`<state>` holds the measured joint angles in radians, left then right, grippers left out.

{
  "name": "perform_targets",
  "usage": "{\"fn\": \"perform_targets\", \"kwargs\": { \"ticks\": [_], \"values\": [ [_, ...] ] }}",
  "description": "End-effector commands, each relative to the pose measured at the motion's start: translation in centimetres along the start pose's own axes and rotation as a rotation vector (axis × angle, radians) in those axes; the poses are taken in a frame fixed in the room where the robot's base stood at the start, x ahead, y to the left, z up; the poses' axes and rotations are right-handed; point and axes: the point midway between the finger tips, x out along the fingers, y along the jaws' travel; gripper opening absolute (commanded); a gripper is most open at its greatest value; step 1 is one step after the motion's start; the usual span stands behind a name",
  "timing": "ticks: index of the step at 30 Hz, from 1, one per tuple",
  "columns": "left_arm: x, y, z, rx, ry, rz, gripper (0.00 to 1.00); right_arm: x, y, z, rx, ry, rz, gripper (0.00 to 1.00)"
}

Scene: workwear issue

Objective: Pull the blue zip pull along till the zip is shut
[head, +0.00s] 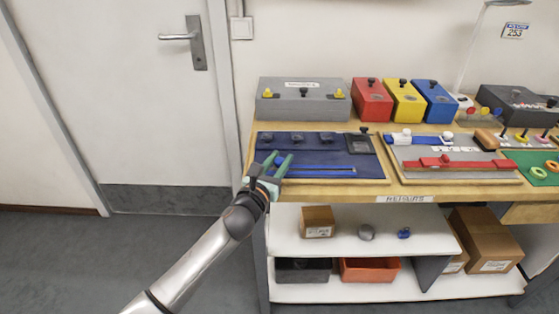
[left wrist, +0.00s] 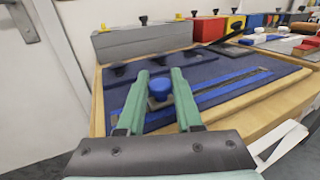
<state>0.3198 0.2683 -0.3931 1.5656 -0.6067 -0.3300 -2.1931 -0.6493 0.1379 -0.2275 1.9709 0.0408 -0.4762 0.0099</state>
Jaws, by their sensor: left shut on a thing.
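A navy fabric board (head: 325,148) lies at the left end of the wooden workbench, with a blue zip (head: 325,170) running across its front part. In the left wrist view the zip's two blue tapes (left wrist: 235,82) run off to the right on the navy board (left wrist: 215,63). My left gripper (head: 278,162) is at the left end of the zip. In the left wrist view the blue zip pull (left wrist: 160,86) sits between the green fingers of my left gripper (left wrist: 161,78), which are shut on it. In the head view the fingers hide the pull. My right gripper is out of view.
A grey box (head: 300,105) and red, yellow and blue boxes (head: 405,102) stand behind the board. A grey board with a red strap (head: 455,163) lies to its right. Black knobs stick up along the navy board's back edge. A shelf (head: 350,240) is below.

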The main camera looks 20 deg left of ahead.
Motion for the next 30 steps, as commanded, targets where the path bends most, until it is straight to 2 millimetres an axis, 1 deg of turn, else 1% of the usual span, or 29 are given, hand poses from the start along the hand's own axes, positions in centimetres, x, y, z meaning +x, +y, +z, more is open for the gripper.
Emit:
{"fn": "perform_targets", "kwargs": {
  "ticks": [1,3,5,30],
  "values": [
    [-0.02,0.00,-0.03,0.000,0.000,0.000,0.14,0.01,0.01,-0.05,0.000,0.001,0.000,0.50],
    [-0.02,0.00,-0.03,0.000,0.000,0.000,0.06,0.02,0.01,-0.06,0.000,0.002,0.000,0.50],
    [-0.02,0.00,-0.03,0.000,0.001,0.000,0.00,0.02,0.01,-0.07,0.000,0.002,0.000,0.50],
    [-0.03,-0.03,-0.08,0.000,0.001,-0.001,0.00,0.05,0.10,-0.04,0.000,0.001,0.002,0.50]
  ]
}}
